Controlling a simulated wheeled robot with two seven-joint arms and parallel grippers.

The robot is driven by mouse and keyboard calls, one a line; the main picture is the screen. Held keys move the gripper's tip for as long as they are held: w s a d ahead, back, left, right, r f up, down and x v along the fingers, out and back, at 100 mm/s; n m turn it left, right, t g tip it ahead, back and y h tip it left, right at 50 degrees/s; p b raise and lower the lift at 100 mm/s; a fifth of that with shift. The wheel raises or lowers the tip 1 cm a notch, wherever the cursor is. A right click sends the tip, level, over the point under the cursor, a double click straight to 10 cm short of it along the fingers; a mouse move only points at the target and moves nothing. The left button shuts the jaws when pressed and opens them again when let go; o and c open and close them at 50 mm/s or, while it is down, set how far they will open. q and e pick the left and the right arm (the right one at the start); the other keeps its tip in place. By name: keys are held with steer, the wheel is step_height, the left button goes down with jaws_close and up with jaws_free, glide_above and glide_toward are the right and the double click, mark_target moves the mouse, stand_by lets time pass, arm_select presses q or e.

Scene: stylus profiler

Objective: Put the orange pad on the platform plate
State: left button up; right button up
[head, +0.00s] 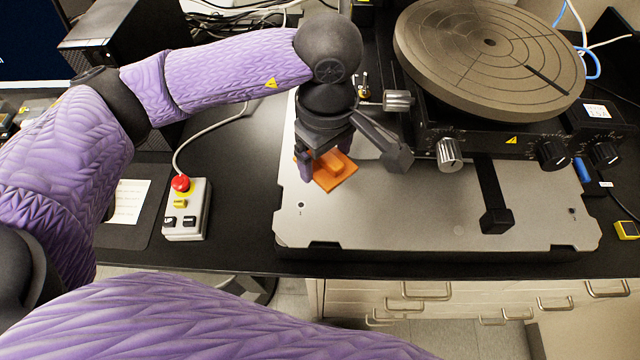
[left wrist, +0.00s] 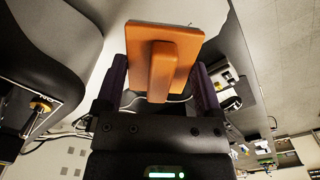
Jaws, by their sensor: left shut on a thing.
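The orange pad (head: 345,181) is a flat square with a raised bar-shaped grip. My left gripper (head: 325,163) points down over the left part of the grey base plate (head: 375,220) and is shut on the pad's grip. In the left wrist view the pad (left wrist: 187,48) lies between the two fingers of the gripper (left wrist: 162,88). I cannot tell whether the pad touches the plate below it. A large round plate (head: 445,45) with ring grooves stands on the machine at the back right. My right gripper is not in view.
A control box with a red button (head: 180,184) stands left of the base plate. Silver knobs (head: 449,153) and a black arm (head: 494,205) stick out over the plate. The plate's front middle is clear. Drawers (head: 420,290) lie below the bench edge.

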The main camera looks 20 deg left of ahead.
mark_target(325, 200)
arm_select(q)
step_height(325, 200, down, 10)
steer(key=shift+f+b, duration=0.1)
steer(key=shift+b, duration=0.4)
steer(key=o, duration=0.9)
step_height(325, 200, up, 12)
steer(key=shift+r+p, duration=0.25)
steer(key=shift+p, duration=0.1)
